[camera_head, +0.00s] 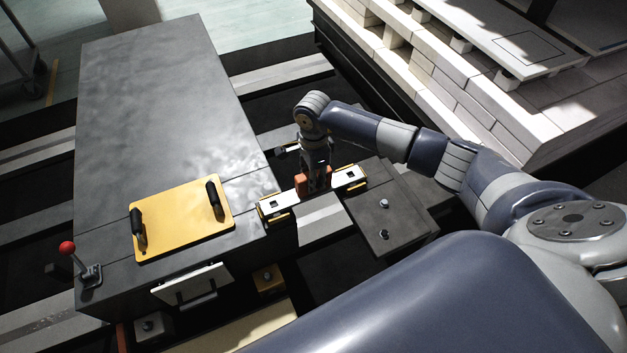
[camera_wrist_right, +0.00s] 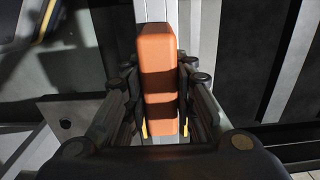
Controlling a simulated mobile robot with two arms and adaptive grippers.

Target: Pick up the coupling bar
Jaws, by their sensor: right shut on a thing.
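The coupling bar (camera_head: 278,205) is a pale bar with yellow-and-black ends and an orange grip (camera_head: 302,185) in its middle. It spans the gap between the dark machine body (camera_head: 160,90) and a dark plate (camera_head: 385,205). My right gripper (camera_head: 315,181) reaches down from above and is shut on the orange grip. In the right wrist view the orange grip (camera_wrist_right: 158,75) lies between the two fingers (camera_wrist_right: 160,112). The fingers hide part of the bar's middle. I cannot tell whether its ends are clear of their seats. My left gripper is not in view.
A yellow panel (camera_head: 181,220) with two black handles lies on the machine top. A red-knobbed lever (camera_head: 67,248) stands at its front left corner. Pale rails (camera_head: 280,80) cross the dark floor. A stacked pale brick structure (camera_head: 470,90) stands at the back right.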

